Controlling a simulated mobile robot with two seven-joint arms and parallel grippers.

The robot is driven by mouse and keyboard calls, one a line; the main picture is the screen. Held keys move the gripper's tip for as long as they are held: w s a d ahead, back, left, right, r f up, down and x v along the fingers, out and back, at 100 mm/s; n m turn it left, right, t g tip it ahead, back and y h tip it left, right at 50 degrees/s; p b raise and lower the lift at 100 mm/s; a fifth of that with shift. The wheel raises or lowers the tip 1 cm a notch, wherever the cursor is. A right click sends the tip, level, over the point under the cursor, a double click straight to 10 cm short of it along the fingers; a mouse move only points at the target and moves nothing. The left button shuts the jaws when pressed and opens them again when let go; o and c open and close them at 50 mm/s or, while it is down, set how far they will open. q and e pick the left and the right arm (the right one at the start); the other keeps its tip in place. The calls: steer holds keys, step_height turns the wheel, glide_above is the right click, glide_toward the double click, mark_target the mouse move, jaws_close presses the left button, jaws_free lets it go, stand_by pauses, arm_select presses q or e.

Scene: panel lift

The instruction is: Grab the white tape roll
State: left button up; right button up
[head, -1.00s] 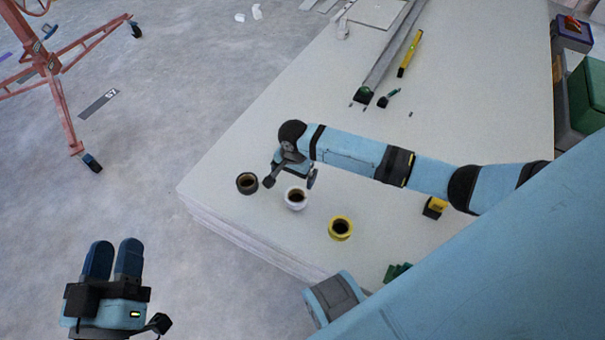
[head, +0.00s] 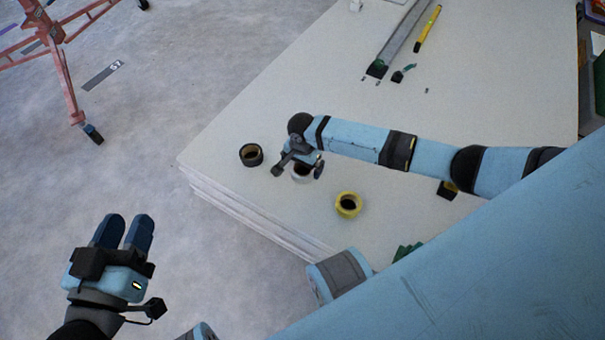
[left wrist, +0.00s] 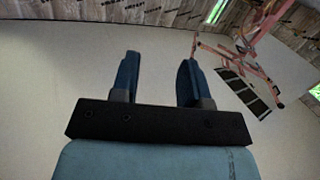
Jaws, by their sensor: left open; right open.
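The white tape roll (head: 301,174) lies on the white board stack (head: 240,125), between a black roll and a yellow roll. My right gripper (head: 298,168) is open over it and hides much of it; I cannot tell whether the fingers touch it. My left gripper (head: 124,232) is open and empty, out over the floor left of the stack. Its two blue fingers also show apart in the left wrist view (left wrist: 157,80).
The black tape roll (head: 251,155) is left of the white one and the yellow tape roll (head: 348,204) is to its lower right. A yellow level (head: 427,30) and a metal rail (head: 400,40) lie farther back. A red stand (head: 65,85) is on the floor.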

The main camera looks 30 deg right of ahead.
mark_target(302, 174)
step_height(302, 174, down, 3)
steer(key=shift+w+b, duration=0.1)
steer(key=shift+b, duration=0.55)
arm_select(q)
steer(key=shift+w+a+r+m+t, duration=0.15)
steer(key=shift+w+a+m+t, duration=0.2)
steer(key=shift+w+m, duration=0.3)
steer(key=shift+s, duration=0.1)
arm_select(e)
steer(key=c, duration=0.9)
steer(key=shift+r, duration=0.1)
